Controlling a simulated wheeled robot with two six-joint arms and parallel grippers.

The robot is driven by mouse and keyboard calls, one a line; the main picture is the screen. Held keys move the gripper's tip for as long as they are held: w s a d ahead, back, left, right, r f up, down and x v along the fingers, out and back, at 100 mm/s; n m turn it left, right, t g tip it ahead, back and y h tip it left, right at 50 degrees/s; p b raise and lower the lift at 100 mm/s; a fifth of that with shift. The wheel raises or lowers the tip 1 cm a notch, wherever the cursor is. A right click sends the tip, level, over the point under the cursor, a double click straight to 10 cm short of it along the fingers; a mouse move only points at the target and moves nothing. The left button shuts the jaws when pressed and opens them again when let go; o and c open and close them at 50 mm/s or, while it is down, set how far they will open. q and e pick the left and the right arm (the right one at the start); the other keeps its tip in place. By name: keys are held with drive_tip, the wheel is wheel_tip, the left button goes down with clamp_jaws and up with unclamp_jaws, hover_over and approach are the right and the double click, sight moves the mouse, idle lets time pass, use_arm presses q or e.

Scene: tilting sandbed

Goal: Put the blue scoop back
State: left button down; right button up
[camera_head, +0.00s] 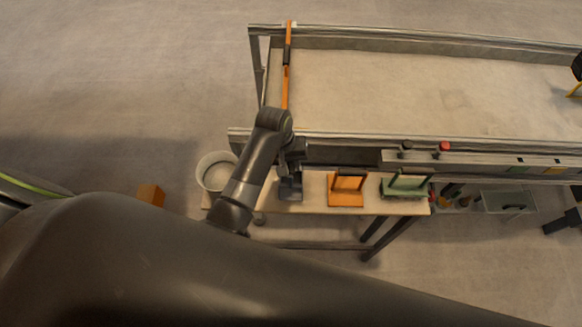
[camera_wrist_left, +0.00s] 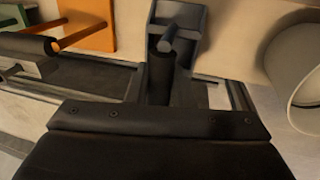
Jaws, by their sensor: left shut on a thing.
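The blue scoop (camera_head: 290,188), grey-blue in this light, is at the left part of the pale side shelf (camera_head: 312,196). In the left wrist view the scoop (camera_wrist_left: 193,22) is at the top centre, its handle running toward the camera. My left gripper (camera_head: 291,163) is shut on that handle; its fingertips are largely hidden. Whether the scoop rests on the shelf or hangs just above it, I cannot tell. An orange scoop (camera_head: 345,194) and a green scoop (camera_head: 405,188) sit to its right on the shelf. My right gripper is not clearly seen.
A white bucket (camera_head: 213,172) stands left of the shelf and shows at the right in the wrist view (camera_wrist_left: 283,75). The sandbed (camera_head: 400,90) lies behind the shelf, with an orange and black bar (camera_head: 286,88) across its left end. An orange block (camera_head: 151,194) is farther left.

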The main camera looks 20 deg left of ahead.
use_arm(q)
drive_tip(key=shift+f, duration=1.5)
drive_tip(key=c, duration=1.3)
unclamp_jaws()
drive_tip(key=shift+o, duration=0.2)
drive_tip(key=shift+r, duration=0.15)
drive_tip(key=shift+a+r, duration=0.1)
drive_tip(key=shift+r, duration=0.2)
wheel_tip(320, 180, up, 11)
drive_tip(key=a+b, duration=0.1)
drive_tip(key=a, duration=0.1)
drive_tip(key=shift+s, duration=0.45)
